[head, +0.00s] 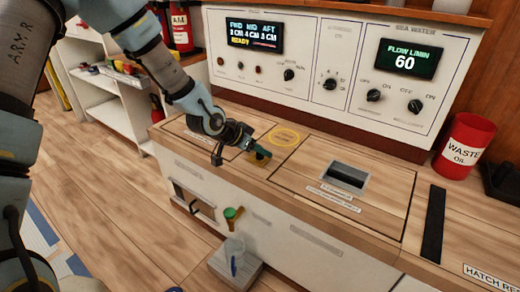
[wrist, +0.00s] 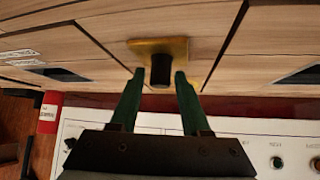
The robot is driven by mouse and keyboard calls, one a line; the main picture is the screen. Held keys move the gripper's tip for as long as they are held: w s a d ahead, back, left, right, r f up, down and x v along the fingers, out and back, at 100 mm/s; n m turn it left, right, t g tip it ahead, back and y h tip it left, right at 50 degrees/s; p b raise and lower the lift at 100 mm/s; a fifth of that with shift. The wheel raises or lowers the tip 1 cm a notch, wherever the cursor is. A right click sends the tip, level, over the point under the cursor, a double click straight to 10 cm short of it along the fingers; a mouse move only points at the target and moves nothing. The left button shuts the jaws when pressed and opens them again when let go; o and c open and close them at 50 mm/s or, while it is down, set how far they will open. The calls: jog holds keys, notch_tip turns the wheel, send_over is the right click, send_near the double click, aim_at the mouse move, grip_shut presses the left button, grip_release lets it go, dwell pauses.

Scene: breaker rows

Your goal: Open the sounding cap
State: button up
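A square brass plate with a short black knob (wrist: 161,70) at its middle shows in the wrist view; it looks like the sounding cap. In the head view the yellow-brass piece (head: 260,157) lies on the wooden counter, partly hidden by my gripper. My gripper (wrist: 158,77) has its two green fingers apart, one on each side of the knob, with narrow gaps showing. In the head view my gripper (head: 253,151) is low over the counter at that piece. Whether the fingertips reach down around the knob or stop short of it, I cannot tell.
A recessed black handle (head: 347,176) is to the right. The control panel (head: 300,62) stands behind. A green-topped item (head: 232,214) is at the counter front. A red waste oil bin (head: 463,146) stands right.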

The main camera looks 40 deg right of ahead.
grip_shut()
dwell(1.1)
